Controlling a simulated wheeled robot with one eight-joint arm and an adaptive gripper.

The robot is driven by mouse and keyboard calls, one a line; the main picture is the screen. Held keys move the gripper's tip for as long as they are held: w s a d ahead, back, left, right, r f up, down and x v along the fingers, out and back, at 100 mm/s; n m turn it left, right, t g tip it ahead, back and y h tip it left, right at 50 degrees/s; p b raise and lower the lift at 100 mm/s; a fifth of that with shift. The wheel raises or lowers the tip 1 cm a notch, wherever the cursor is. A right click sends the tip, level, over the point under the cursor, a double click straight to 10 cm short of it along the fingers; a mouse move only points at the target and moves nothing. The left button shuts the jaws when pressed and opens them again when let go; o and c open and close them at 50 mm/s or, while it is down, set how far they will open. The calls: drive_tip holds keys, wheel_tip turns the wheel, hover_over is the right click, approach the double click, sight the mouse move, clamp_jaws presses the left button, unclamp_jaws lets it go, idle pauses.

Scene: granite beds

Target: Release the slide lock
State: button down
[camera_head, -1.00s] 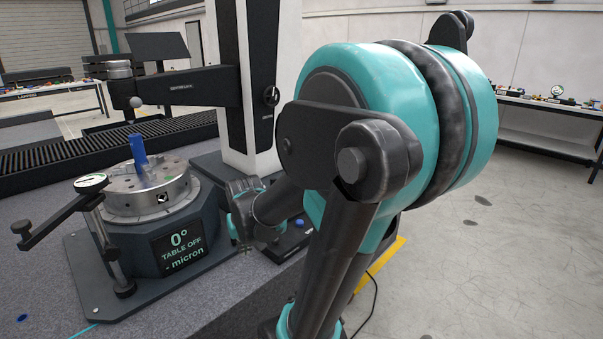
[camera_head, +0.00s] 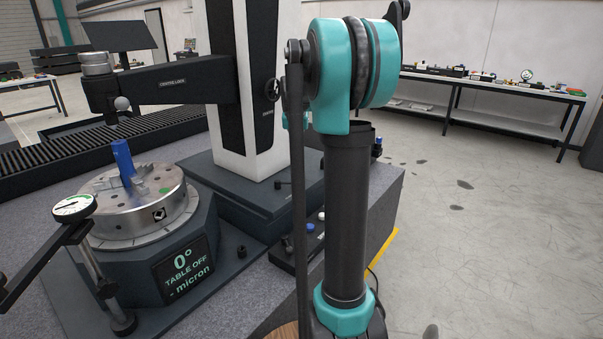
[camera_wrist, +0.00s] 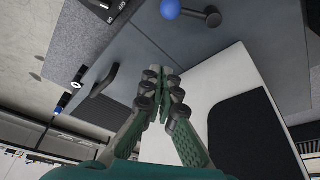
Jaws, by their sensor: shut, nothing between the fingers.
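My gripper (camera_wrist: 165,88) points into the wrist view with its fingertips together and nothing between them. The white column (camera_wrist: 245,65) lies right of the fingers, and a dark grey surface is above them. A short black lever with a blue ball knob (camera_wrist: 171,9) is at the top of the wrist view, apart from the fingertips. A black handle (camera_wrist: 96,82) is to the left. I cannot tell which one is the slide lock. In the head view, a black knob (camera_head: 272,90) is on the column (camera_head: 262,150); my upright arm hides my gripper.
A rotary table (camera_head: 135,215) with a blue workpiece (camera_head: 123,160) stands at left, beside a dial gauge (camera_head: 74,207). A horizontal arm (camera_head: 180,84) reaches left from the column. A small control box (camera_head: 285,256) sits by the base. Open floor lies right, before a bench (camera_head: 490,92).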

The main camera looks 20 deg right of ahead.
drive_tip(key=shift+f, duration=0.1)
drive_tip(key=x, duration=1)
drive_tip(key=shift+a, duration=0.1)
drive_tip(key=shift+s+a+f, duration=0.1)
drive_tip(key=shift+s+a, duration=0.1)
drive_tip(key=shift+s, duration=0.3)
drive_tip(key=shift+s+a, duration=0.25)
drive_tip(key=shift+s, duration=0.3)
drive_tip(key=shift+s+a+f, duration=0.1)
drive_tip(key=shift+s+a, duration=0.05)
drive_tip(key=shift+s, duration=0.25)
drive_tip(key=shift+s+a+f, duration=0.1)
drive_tip(key=shift+s+a, duration=0.05)
drive_tip(key=shift+s, duration=0.25)
